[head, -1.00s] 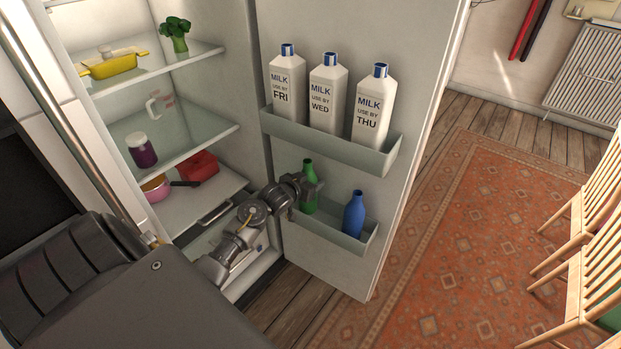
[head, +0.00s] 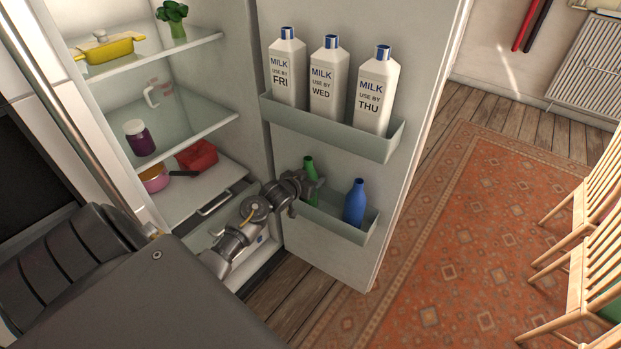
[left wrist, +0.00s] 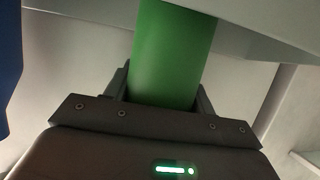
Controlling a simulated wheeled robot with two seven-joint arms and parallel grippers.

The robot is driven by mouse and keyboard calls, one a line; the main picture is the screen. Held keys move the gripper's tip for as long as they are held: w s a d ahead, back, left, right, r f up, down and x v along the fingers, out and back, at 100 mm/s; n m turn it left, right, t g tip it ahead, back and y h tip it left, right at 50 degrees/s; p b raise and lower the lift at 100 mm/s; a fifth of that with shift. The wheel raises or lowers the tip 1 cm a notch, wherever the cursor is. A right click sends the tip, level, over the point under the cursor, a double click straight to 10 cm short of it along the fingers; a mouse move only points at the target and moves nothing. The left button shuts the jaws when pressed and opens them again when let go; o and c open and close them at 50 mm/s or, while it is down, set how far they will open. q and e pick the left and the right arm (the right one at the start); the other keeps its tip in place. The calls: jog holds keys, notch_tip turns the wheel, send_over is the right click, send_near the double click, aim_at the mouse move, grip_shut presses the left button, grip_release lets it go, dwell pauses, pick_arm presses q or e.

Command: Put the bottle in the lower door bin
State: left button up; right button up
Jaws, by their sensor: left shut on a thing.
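The green bottle (head: 309,167) stands upright at the left, hinge-side end of the lower door bin (head: 330,226). Its neck shows above my left gripper (head: 306,188), which is shut around it. In the left wrist view the green bottle (left wrist: 172,50) fills the gap between the two fingers of the left gripper (left wrist: 161,90). The bin's front wall hides the bottle's base, and I cannot tell whether it rests on the bin floor. My right gripper is not in view.
A blue bottle (head: 355,204) stands at the right end of the same bin. An upper door bin (head: 330,128) holds three milk bottles (head: 323,85) above. Fridge shelves (head: 190,128) lie left of my arm. The open door stands beside a rug (head: 470,230).

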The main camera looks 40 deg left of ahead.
pick_arm(q)
jog(key=shift+f, duration=0.2)
jog(key=o, duration=1.4)
jog(key=shift+c, duration=0.2)
jog(key=shift+f, duration=0.1)
jog(key=v, duration=1.1)
jog(key=shift+w, duration=0.1)
grip_shut()
dwell(0.5)
